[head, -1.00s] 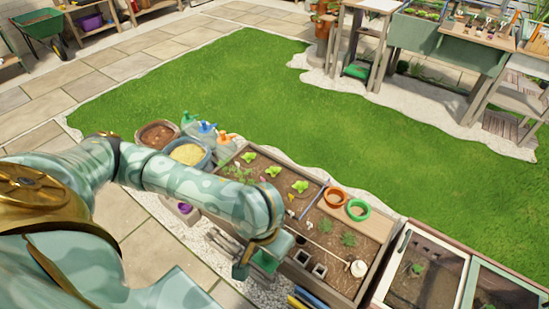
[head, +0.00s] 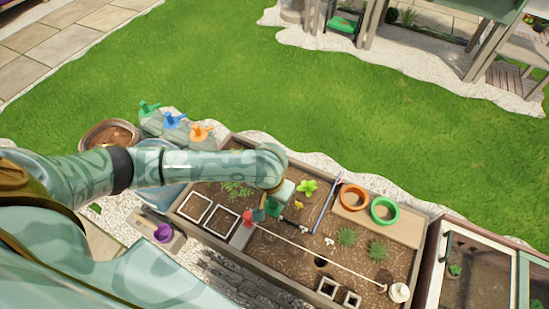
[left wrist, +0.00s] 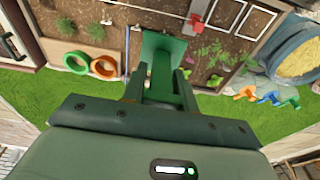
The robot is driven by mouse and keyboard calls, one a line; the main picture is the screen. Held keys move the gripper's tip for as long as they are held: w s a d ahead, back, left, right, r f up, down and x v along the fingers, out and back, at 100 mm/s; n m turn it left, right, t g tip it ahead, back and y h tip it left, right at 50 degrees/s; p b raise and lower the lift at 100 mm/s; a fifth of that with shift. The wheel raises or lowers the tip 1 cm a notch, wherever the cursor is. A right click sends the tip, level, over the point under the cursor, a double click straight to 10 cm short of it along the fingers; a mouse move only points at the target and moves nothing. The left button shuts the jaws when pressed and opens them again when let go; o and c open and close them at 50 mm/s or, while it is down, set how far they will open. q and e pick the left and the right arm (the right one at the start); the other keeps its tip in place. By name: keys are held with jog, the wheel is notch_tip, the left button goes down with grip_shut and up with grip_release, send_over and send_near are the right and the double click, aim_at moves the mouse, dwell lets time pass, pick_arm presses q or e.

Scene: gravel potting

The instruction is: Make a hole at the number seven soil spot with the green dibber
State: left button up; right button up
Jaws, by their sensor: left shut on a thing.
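My left gripper (head: 268,212) is over the middle of the wooden soil bed (head: 345,226). In the left wrist view it is shut on a green thing, which I take to be the green dibber (left wrist: 162,76). Its tip is hidden, so I cannot tell whether it touches the soil. A small dark round hole (head: 321,262) shows in the soil, right of and nearer than the gripper. I can read no spot numbers, so I cannot pick out number seven. My right gripper is not in view.
A red block (head: 247,217) is beside the gripper, with a pale cord or rod running to a white knob (head: 398,292). An orange ring (head: 354,197) and a green ring (head: 384,210) lie on a board.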

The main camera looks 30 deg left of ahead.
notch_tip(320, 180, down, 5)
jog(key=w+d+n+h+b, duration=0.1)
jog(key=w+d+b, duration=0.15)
jog(key=b, duration=0.55)
pick_arm(q)
notch_tip(320, 180, down, 30)
jog(key=w+a+b, duration=0.2)
jog(key=b, duration=0.4)
jog(key=shift+a+f, duration=0.15)
jog(key=shift+a, duration=0.1)
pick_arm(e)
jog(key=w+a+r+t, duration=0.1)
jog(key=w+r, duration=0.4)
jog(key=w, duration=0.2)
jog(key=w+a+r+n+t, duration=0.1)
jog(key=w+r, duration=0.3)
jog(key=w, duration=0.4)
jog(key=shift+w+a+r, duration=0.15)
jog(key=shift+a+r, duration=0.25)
pick_arm(q)
jog(key=shift+w, duration=0.1)
